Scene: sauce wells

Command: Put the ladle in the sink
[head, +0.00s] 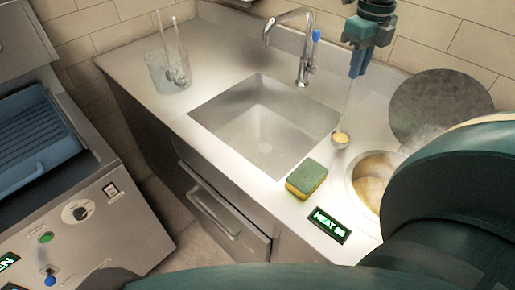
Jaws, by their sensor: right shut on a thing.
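The ladle (341,138) hangs upright with its bowl low, between the right side of the sink and the sauce well. Its bowl looks yellowish inside. My right gripper (357,66) is shut on the top of the ladle's thin handle. The sink (225,101) is a metal basin in the middle of the counter and looks empty, with a drain in its floor. My left gripper is not in view.
A faucet (303,62) stands behind the sink. A sponge (307,178) lies at its front right corner. A steaming well (363,196) with yellow sauce and a round grey lid (440,103) are at the right. A clear container (168,71) with utensils stands at the left.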

